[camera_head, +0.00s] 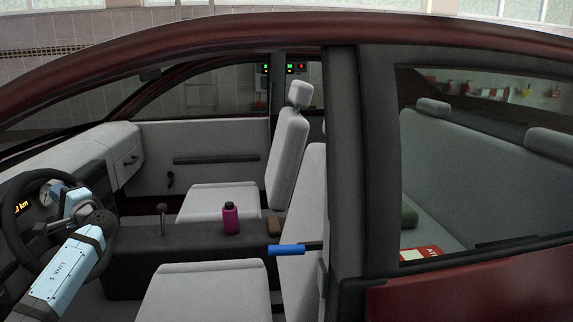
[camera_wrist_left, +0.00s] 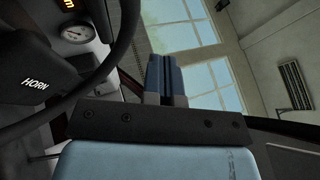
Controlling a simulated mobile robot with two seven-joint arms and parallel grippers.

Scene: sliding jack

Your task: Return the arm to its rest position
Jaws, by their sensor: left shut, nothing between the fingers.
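My left arm (camera_head: 66,268) comes in from the lower left of the head view and reaches up to the steering wheel (camera_head: 14,236). Its hand end is in front of the wheel; the fingertips are hard to make out there. In the left wrist view the two dark blue fingers of my left gripper (camera_wrist_left: 167,78) are together, with nothing between them. The wheel rim (camera_wrist_left: 128,45) passes to the left of the fingers in that view, and I see a gap between them. My right gripper is not in view.
The car's door frame and dark pillar (camera_head: 358,170) stand right of the arm. Inside are a front seat (camera_head: 205,290), a gear lever (camera_head: 162,217), a magenta bottle (camera_head: 230,218) on the console and a blue handle (camera_head: 286,250) by the seat. Open space lies above the console.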

